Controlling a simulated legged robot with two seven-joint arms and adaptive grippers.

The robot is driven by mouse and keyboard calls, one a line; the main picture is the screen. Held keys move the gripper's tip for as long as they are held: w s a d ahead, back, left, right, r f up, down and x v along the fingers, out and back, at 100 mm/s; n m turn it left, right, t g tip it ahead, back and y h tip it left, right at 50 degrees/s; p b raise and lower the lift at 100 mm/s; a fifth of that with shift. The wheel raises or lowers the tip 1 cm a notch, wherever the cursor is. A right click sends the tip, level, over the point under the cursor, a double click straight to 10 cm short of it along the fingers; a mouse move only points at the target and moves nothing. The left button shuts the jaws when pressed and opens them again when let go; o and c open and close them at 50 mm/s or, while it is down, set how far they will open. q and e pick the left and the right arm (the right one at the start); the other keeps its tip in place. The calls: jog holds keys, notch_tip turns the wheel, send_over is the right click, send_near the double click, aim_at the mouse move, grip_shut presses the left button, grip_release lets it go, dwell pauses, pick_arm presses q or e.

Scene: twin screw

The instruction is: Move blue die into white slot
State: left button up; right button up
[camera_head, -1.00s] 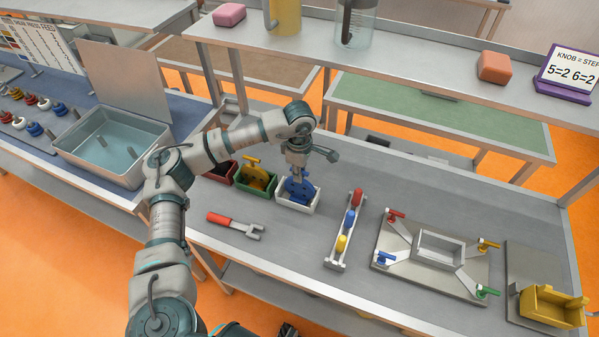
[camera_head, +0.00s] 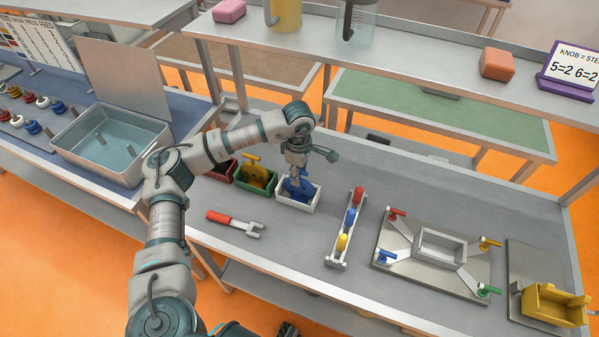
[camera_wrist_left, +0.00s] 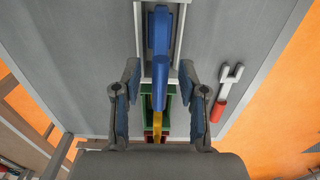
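The blue die (camera_head: 299,187) stands in a white open-topped box (camera_head: 312,206) on the bench, the rightmost of three coloured boxes. My left gripper (camera_head: 298,165) is right above it, pointing down. In the left wrist view the blue die (camera_wrist_left: 159,32) and its upright handle show between and beyond the two spread fingers of my left gripper (camera_wrist_left: 161,100). A gap shows on each side of the handle, so the gripper is open and empty. The fingertips partly hide the die in the head view. My right gripper is not seen.
A green box (camera_head: 270,184) with a yellow die stands left of the white box, with a dark red one beyond. A red-handled wrench (camera_head: 234,222) lies in front. A rack of coloured knobs (camera_head: 335,258) and a clamp fixture (camera_head: 413,271) with a pale frame are right.

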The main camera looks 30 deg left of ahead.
pick_arm(q)
jog(key=shift+a+f, duration=0.1)
jog(key=shift+a, duration=0.2)
jog(key=r, duration=1.1)
jog(key=shift+w+d, duration=0.1)
jog(key=shift+d, duration=0.2)
jog(key=shift+a+r, duration=0.2)
jog(key=shift+r, duration=0.3)
jog(key=shift+a, duration=0.1)
